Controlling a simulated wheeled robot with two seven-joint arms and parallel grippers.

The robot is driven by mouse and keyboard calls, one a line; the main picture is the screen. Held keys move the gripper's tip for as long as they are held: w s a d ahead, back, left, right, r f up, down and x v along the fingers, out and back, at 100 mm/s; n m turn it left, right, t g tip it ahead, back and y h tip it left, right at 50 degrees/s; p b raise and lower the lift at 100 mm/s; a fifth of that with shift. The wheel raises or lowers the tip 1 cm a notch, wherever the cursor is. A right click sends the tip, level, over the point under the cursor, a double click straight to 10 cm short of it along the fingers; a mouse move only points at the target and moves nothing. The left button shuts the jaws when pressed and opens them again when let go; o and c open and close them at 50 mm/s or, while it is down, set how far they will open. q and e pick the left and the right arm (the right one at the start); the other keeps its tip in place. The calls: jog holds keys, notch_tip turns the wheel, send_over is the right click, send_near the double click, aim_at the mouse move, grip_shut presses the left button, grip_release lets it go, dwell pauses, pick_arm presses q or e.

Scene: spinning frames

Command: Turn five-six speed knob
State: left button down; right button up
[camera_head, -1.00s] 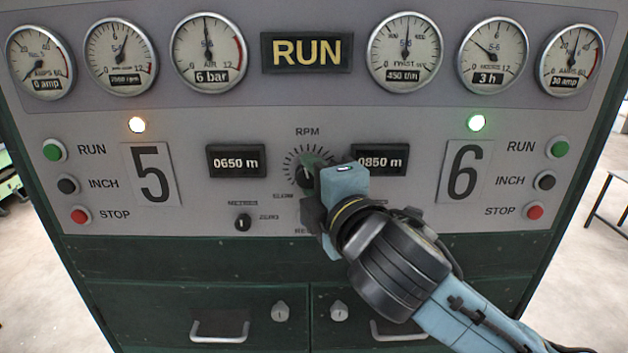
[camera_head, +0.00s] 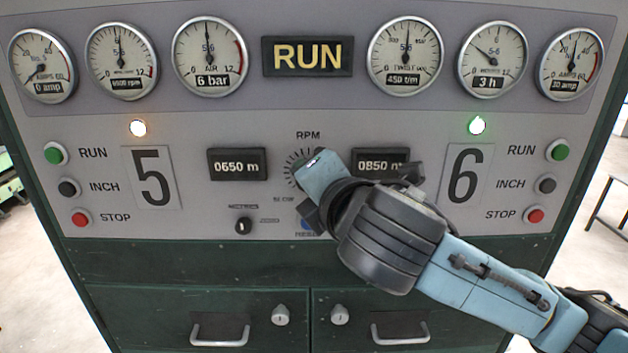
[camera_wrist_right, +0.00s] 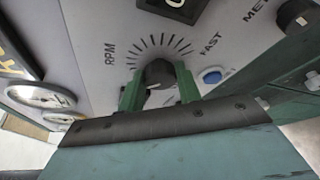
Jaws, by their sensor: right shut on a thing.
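The speed knob (camera_wrist_right: 160,74) is black and round with a pale pointer mark, inside a ring of tick marks labelled RPM and FAST in the right wrist view. The two green fingers of my right gripper (camera_wrist_right: 159,82) stand on either side of it, shut on it. In the head view, my right gripper (camera_head: 316,182) covers the knob, and only part of the tick ring (camera_head: 294,168) shows left of it. My left gripper is in neither view.
The panel holds a 0650 m display (camera_head: 237,164), a partly covered display (camera_head: 380,163), a small metres knob (camera_head: 243,226) and a blue button (camera_wrist_right: 211,75) close to the speed knob. Gauges line the top, including an rpm gauge (camera_head: 121,62). Drawers with handles (camera_head: 220,333) lie below.

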dwell(0.3)
jog(key=o, duration=1)
jog(key=shift+s, duration=0.1)
jog(key=b+v, duration=1)
jog(key=v, duration=0.3)
jog(key=shift+b, duration=0.4)
jog(key=shift+d, duration=0.1)
